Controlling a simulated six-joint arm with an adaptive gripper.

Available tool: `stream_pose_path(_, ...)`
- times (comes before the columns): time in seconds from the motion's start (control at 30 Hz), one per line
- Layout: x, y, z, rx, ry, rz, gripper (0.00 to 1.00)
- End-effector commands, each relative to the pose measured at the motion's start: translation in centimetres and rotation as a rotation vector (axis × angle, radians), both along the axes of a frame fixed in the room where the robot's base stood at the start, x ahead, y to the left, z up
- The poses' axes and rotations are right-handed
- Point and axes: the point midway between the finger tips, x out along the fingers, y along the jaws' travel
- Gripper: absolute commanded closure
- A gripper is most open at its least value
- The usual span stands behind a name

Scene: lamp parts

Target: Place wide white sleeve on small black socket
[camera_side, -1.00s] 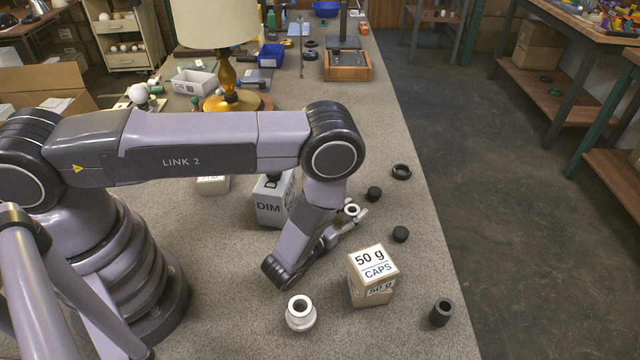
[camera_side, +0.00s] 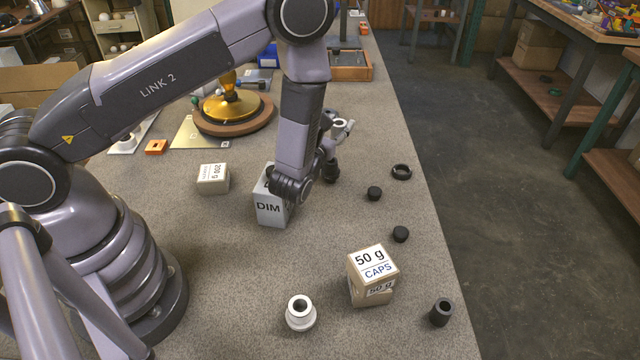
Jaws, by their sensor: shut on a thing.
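My gripper (camera_side: 341,128) is shut on a white sleeve (camera_side: 340,123), seen as a small pale ring with a dark hole between the fingers. It holds the sleeve above the table, roughly upright. Below the gripper a black socket (camera_side: 331,172) stands on the table, partly hidden by my arm. The held sleeve appears apart from this socket, but the gap between them is hard to judge. Another white sleeve (camera_side: 300,314) with a broad base stands at the front, and another black socket (camera_side: 441,312) stands at the front right.
A grey DIM box (camera_side: 270,211) stands just left of my wrist. A 50 g CAPS box (camera_side: 373,275) is in front. Black caps (camera_side: 375,193) and a black ring (camera_side: 401,172) lie near the table's right edge. A lamp base (camera_side: 232,115) stands behind.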

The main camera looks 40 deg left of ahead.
Motion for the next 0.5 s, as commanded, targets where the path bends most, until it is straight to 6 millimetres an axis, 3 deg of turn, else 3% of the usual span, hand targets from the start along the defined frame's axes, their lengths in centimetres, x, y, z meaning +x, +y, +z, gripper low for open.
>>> stream_pose_path(0.03, 0.5, 1.3, 0.5, -0.003, -0.002, 0.033, 0.97)
stream_pose_path(0.13, 1.0, 2.6, 0.5, -0.003, 0.001, 0.069, 0.97)
stream_pose_path(0.5, 1.1, 2.9, -4.6, -0.003, 0.004, 0.079, 0.97)
